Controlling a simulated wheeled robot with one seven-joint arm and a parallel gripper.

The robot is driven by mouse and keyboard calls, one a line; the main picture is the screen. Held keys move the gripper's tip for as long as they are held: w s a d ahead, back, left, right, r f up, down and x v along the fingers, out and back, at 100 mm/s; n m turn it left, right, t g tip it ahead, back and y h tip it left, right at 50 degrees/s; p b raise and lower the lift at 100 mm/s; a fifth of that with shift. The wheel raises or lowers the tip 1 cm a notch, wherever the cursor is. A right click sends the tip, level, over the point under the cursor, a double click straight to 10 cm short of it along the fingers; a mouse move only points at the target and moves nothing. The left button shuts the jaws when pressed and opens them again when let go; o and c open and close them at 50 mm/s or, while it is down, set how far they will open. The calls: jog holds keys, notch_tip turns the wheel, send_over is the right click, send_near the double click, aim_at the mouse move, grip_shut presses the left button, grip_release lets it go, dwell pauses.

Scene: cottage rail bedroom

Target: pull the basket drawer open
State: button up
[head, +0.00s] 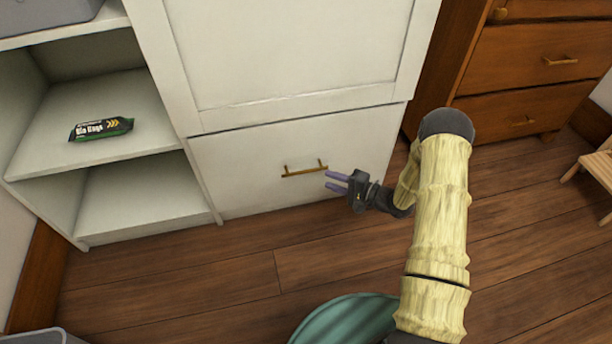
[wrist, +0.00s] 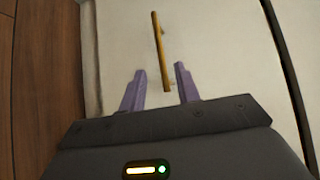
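The drawer (head: 240,170) is the white bottom front of a tall white cabinet, and it is shut. A brass bar handle (head: 304,169) runs across its upper middle. My gripper (head: 332,180) is open just right of the handle, its two purple fingers pointing left toward it. In the wrist view the handle (wrist: 161,50) runs away from between the open fingers (wrist: 160,88), its near end lying between the fingertips. I cannot tell whether the fingers touch it. Nothing is held.
Open white shelves (head: 120,190) stand left of the drawer, with a dark green packet (head: 101,129) on one. A brown wooden dresser (head: 525,100) stands to the right.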

aim_at(306, 171)
jog(key=b+x, duration=0.4)
jog(key=x, duration=0.6)
jog(key=shift+r, duration=0.1)
grip_shut()
